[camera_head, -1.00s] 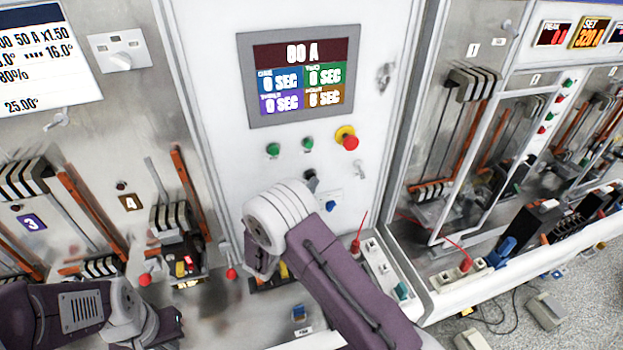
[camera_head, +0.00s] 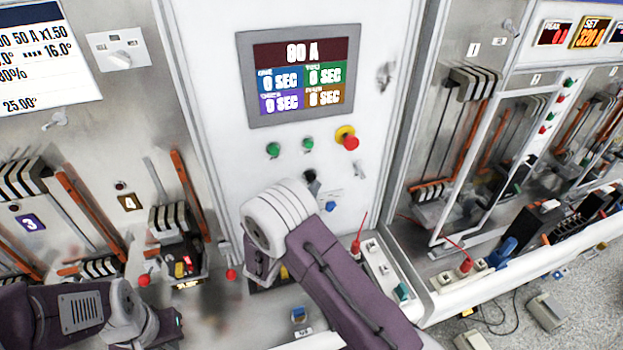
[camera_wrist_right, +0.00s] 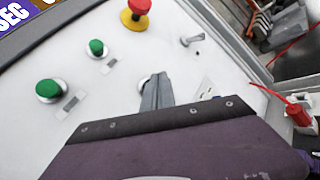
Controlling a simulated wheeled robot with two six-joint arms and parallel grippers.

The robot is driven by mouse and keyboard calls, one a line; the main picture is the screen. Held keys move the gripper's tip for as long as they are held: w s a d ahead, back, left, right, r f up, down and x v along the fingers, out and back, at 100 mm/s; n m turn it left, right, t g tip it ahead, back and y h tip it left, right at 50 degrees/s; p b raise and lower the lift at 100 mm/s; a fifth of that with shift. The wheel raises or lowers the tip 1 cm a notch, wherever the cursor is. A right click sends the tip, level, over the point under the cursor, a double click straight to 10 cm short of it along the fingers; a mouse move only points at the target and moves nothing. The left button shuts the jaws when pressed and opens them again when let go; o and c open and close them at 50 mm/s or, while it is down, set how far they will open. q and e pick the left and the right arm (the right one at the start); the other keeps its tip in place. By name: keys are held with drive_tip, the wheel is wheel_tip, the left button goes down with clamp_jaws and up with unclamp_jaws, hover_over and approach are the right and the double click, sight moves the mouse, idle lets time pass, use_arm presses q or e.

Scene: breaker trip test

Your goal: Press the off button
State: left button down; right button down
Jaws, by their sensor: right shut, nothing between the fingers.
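The white control panel (camera_head: 230,60) carries two green buttons (camera_head: 273,149) and a red mushroom button (camera_head: 350,142) on a yellow collar. No readable label marks any of them as off. In the right wrist view, the green buttons (camera_wrist_right: 49,90) are left of my fingers and the red button (camera_wrist_right: 138,10) is above them. My right gripper (camera_wrist_right: 158,78) is shut and empty, its tips in front of a small round fitting below the buttons. The tips hide most of that fitting, and I cannot tell whether they touch it. My left arm is at lower left; its jaws are unclear.
A display (camera_head: 300,77) sits above the buttons. A small metal latch (camera_wrist_right: 193,39) is right of my right fingertips in the wrist view. A red plug (camera_wrist_right: 301,107) with a lead stands farther right. Breaker bays flank the panel.

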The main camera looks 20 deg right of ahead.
drive_tip(key=shift+s, duration=0.1)
drive_tip(key=s, duration=0.4)
drive_tip(key=shift+s+a, duration=0.15)
drive_tip(key=shift+s, duration=0.25)
idle(0.7)
